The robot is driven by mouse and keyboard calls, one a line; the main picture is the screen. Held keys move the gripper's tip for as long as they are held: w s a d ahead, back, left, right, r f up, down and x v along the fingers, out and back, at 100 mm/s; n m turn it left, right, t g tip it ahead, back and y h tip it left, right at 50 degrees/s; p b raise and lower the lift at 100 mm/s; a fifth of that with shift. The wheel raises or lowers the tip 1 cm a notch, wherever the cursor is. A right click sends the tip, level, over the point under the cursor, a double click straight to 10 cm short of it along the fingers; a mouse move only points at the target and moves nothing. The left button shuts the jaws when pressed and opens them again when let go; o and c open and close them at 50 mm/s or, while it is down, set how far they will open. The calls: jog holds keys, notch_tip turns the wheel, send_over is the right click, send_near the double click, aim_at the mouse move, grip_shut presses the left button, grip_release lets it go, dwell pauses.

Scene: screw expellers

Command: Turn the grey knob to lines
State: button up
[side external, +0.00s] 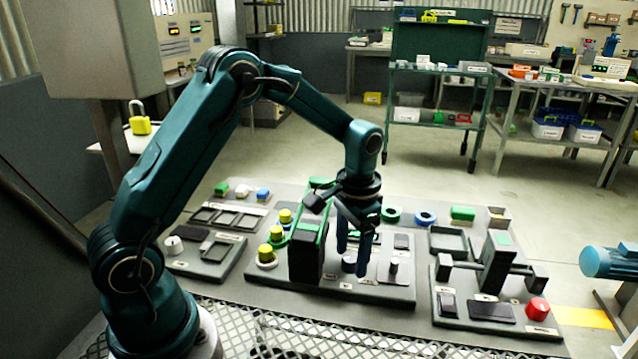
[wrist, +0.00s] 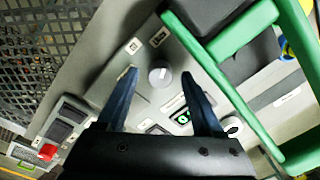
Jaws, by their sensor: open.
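The grey knob (wrist: 160,73), a round dial with a pale pointer mark, sits on a grey panel in the wrist view. Small labels (wrist: 158,37) stand near it, but their words are too small to read surely. My gripper (wrist: 158,78) is open, with one dark blue finger on each side of the knob and visible gaps between. In the side external view my gripper (side external: 353,260) points down over the middle panel, and the knob (side external: 348,264) shows partly between the fingers. I cannot tell how far the fingertips are above the panel.
A green-framed black block (side external: 308,250) stands close left of my gripper. Yellow-topped parts (side external: 277,233) are beyond it. A panel with a red button (side external: 537,308) lies to the right. A green digital display (wrist: 183,117) and a white dial (wrist: 232,127) are near the knob.

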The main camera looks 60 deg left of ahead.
aim_at(352, 258)
jog(key=shift+d+r, duration=0.15)
jog(key=shift+r, duration=2.35)
jog(key=shift+w+r, duration=0.1)
jog(key=shift+r, duration=0.25)
jog(key=s+d+r+t, duration=0.35)
jog(key=s+r, duration=0.35)
jog(key=r, duration=0.3)
jog(key=s+f+n+t, duration=0.1)
jog(key=s+f+t, duration=0.1)
jog(key=s, duration=0.7)
jog(key=shift+s+d+f+h, duration=0.3)
jog(key=shift+d+f, duration=0.15)
jog(key=shift+f, duration=0.15)
